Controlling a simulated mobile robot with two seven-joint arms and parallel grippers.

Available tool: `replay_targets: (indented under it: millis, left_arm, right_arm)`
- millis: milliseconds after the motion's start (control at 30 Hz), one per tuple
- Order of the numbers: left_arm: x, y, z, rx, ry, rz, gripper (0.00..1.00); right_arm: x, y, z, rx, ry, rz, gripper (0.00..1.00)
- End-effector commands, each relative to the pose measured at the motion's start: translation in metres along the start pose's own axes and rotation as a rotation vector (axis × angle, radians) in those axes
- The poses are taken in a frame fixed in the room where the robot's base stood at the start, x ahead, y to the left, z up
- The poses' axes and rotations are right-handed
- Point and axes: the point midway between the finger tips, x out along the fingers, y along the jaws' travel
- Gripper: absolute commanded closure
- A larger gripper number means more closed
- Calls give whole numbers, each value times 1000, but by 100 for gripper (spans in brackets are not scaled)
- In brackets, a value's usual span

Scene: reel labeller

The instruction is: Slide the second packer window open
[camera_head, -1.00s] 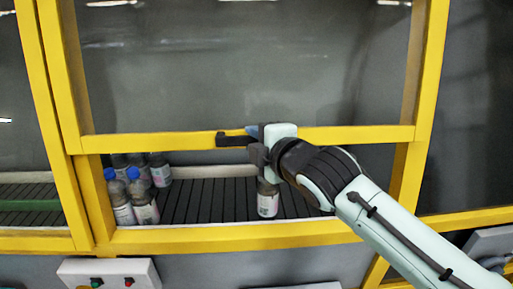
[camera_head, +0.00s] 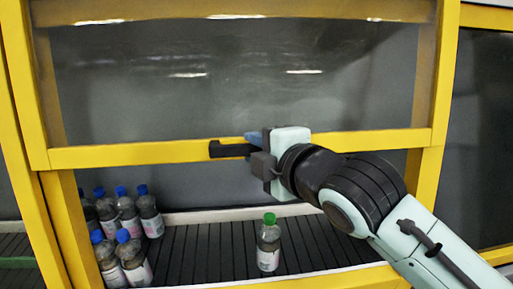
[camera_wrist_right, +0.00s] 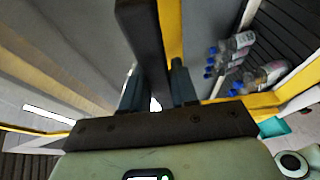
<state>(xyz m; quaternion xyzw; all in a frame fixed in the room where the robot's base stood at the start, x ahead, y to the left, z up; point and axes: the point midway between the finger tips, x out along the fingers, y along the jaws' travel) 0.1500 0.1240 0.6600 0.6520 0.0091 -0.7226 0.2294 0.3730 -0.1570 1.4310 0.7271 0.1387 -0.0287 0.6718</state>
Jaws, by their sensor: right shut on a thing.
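The packer window (camera_head: 230,95) is a grey clear pane in a yellow frame. Its lower yellow rail (camera_head: 375,140) stands above the sill, leaving a gap through which the conveyor shows. A black handle (camera_head: 228,150) sits on the rail. My right gripper (camera_head: 258,152) is shut on the handle, its arm coming in from the lower right. In the right wrist view the dark handle bar (camera_wrist_right: 145,40) runs between the two fingers (camera_wrist_right: 157,88). My left gripper is not in view.
Behind the gap, a green-capped bottle (camera_head: 268,245) stands on the dark slatted conveyor (camera_head: 205,255). Several blue-capped bottles (camera_head: 128,215) stand at the left. Yellow posts (camera_head: 437,90) border the window on both sides.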

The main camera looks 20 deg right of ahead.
Motion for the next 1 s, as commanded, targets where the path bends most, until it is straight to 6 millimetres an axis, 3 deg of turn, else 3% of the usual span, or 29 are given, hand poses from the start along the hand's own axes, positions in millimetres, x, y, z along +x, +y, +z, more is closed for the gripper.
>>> replay_targets:
  millis: [100,133,200,567,767,1000]
  left_arm:
    - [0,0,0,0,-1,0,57]
    - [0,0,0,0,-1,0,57]
    - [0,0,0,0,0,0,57]
    - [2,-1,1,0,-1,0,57]
    - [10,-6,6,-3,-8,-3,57]
    - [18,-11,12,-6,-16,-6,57]
  right_arm:
    - [0,-1,0,1,-1,-1,100]
    - [0,-1,0,0,-1,-2,69]
    - [0,-1,0,0,-1,-2,51]
    - [-5,-1,0,0,0,-1,51]
    - [-38,-1,0,1,1,2,51]
    - [-92,-1,0,1,0,1,51]
